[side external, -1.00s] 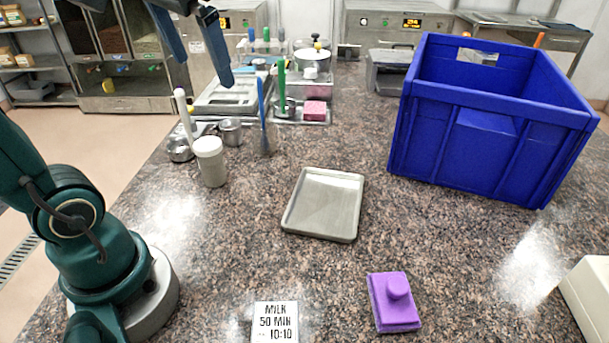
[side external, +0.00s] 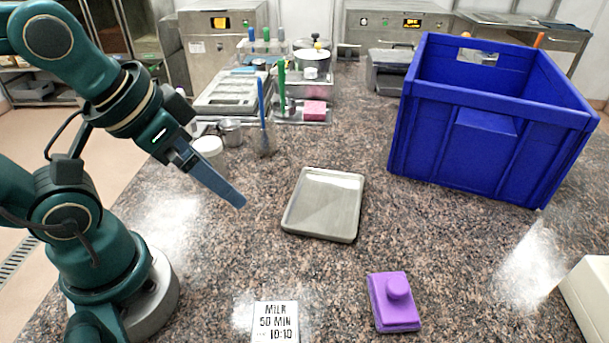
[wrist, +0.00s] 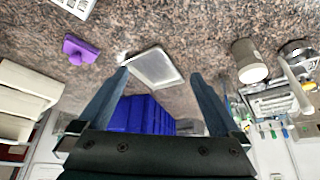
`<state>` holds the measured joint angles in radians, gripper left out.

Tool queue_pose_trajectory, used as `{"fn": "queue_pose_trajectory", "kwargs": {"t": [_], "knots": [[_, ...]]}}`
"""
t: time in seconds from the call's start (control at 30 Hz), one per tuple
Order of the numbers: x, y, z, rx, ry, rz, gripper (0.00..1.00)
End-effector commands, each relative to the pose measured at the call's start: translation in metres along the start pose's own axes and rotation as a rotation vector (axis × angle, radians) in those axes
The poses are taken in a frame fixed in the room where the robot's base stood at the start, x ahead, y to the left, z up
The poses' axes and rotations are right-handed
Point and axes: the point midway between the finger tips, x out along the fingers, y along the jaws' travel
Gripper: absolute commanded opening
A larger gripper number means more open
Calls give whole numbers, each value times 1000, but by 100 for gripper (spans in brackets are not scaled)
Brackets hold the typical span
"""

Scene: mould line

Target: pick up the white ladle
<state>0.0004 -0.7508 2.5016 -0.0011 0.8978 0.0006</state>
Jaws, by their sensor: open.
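The white ladle shows at the right edge of the wrist view, its white handle (wrist: 296,88) slanting beside a metal bowl or cup. In the side view my arm hides the ladle. My gripper (side external: 240,202) is open and empty above the worktop, left of the grey metal tray (side external: 323,205). In the wrist view its two fingers (wrist: 160,76) are spread wide, with the tray between and beyond their tips. The ladle lies outside the right finger, clear of it.
A white lidded jar (side external: 208,147) stands close by the ladle, partly behind my arm; it shows in the wrist view (wrist: 248,62). A blue pen-like tool (side external: 261,100) stands in a cup. A blue crate (side external: 490,150) and a purple block (side external: 393,302) are at right.

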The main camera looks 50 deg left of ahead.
Motion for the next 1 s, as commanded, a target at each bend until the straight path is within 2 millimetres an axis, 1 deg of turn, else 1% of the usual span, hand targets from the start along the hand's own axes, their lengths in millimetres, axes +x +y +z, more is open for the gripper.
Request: {"fn": "queue_pose_trajectory", "kwargs": {"t": [0.23, 0.27, 0.3, 0.33, 0.37, 0.67, 0.77, 0.87, 0.97, 1.0], "knots": [[0, 0, 0, 0, -1, -1, 100], [0, 0, 0, 0, -1, -1, 88], [0, 0, 0, 0, -1, -1, 73], [0, 0, 0, 0, -1, -1, 62], [0, 0, 0, 0, -1, -1, 56], [0, 0, 0, 5, -1, -1, 56], [1, -8, 2, 66, -7, -36, 56], [2, -29, 2, 184, -25, -131, 56], [7, -63, 4, 351, -107, -270, 56], [8, -79, 4, 426, -154, -331, 56]]}}
